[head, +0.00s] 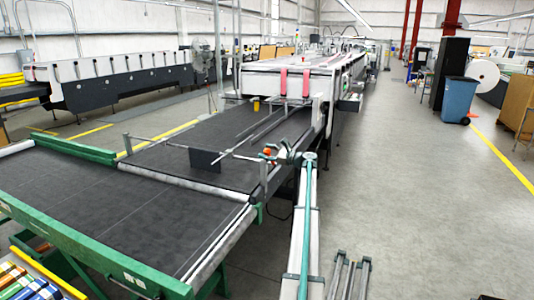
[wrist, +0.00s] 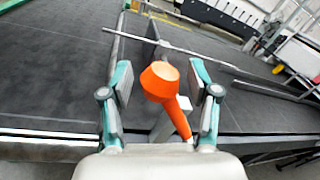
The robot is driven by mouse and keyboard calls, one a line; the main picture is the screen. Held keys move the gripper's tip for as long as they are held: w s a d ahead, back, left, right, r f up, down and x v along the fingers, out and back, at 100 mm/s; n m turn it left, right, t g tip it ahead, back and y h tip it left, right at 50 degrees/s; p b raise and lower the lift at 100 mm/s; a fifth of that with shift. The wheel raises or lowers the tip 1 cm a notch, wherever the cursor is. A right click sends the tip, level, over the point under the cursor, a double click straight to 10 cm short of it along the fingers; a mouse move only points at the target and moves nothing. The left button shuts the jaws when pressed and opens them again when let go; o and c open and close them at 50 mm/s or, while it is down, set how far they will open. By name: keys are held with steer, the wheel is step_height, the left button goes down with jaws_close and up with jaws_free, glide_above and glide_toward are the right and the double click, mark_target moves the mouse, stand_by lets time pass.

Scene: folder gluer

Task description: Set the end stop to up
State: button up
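The end stop's dark plate (head: 205,160) hangs from a thin crossbar over the black belt in the head view, its lower edge close to the belt. It seems to show nearly edge-on in the wrist view (wrist: 151,38). An orange lever (wrist: 165,88) with a round, wide head stands at the belt's near side. It shows as a small orange spot in the head view (head: 267,152). My gripper (wrist: 161,76) is open, with its fingers on either side of the lever and visible gaps. In the head view my gripper (head: 283,153) is small and partly unclear.
The black conveyor belt (head: 90,205) extends left of my arm, with a green side rail (head: 75,150). The post (head: 263,172) of the crossbar stands close to my gripper. The large white machine (head: 290,78) is behind. Grey floor on the right (head: 430,200) is clear.

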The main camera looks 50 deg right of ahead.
jaws_close()
steer(key=shift+r, duration=0.1)
